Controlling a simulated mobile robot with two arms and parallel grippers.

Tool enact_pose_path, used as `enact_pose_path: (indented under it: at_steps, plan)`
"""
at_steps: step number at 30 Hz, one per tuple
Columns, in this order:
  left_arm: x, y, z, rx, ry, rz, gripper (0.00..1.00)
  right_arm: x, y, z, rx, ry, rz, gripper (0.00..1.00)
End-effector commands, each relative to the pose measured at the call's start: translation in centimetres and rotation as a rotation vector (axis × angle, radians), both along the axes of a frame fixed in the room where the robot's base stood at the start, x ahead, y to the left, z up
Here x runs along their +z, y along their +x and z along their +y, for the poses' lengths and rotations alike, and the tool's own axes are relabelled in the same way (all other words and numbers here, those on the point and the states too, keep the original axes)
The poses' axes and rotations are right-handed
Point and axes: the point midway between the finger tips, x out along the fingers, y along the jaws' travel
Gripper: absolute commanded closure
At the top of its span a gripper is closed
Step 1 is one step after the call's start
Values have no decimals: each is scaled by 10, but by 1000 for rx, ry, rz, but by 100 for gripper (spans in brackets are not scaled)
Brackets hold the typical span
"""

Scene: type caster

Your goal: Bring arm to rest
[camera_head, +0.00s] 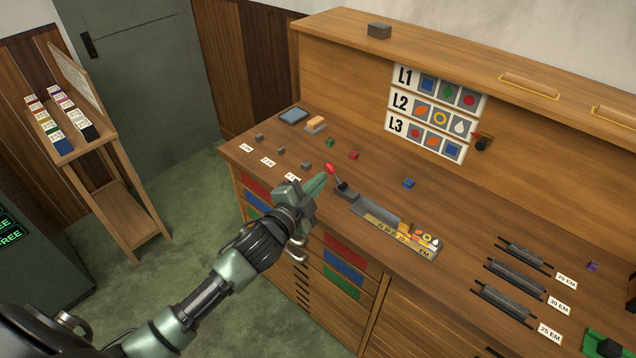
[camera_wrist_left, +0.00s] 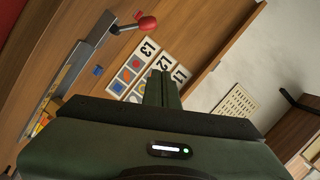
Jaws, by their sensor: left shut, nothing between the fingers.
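My left arm comes in from the lower left in the head view. Its green gripper (camera_head: 318,184) is shut and empty, held over the front edge of the wooden workbench (camera_head: 470,220). The fingertips are close to the red knob of a lever (camera_head: 331,169); I cannot tell if they touch it in that view. In the left wrist view the shut fingers (camera_wrist_left: 162,82) point at the bench's back panel, and the red knob (camera_wrist_left: 146,23) stands apart from them. My right gripper is not clearly in view.
A composing stick with colored tiles (camera_head: 424,241) lies on the bench right of the lever. Small red, green and blue blocks (camera_head: 409,183) are scattered behind it. Dark racks (camera_head: 515,275) stand at the right. A wooden stand (camera_head: 113,190) is at the left, with open green floor between.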

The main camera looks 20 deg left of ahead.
Motion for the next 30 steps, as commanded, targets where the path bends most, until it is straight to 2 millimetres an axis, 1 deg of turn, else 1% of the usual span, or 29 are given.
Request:
enact_pose_path:
  at_steps: [11,14,17,20,21,22,24,27,30]
  plan:
    - [-1,-1,0,3,-4,5,100,0,-1,-3,0,-3,1,64]
    - [-11,-12,0,32,-46,55,100,0,-1,-4,1,-4,1,64]
    - [-35,-41,1,111,-147,184,100,0,-1,-4,1,-4,1,64]
    - [-68,-92,2,231,-291,381,100,0,-1,-4,0,-5,1,64]
    - [-80,-115,2,281,-345,462,100,0,-1,-4,0,-5,1,64]
    - [-87,-131,1,315,-380,517,100,0,-1,-4,0,-5,1,64]
    - [-99,-164,0,383,-445,626,100,0,-1,-4,0,-5,1,64]
    - [-111,-205,-2,461,-512,753,100,0,-1,-4,0,-6,2,64]
    - [-117,-238,-5,524,-561,852,100,0,-1,-4,0,-5,2,64]
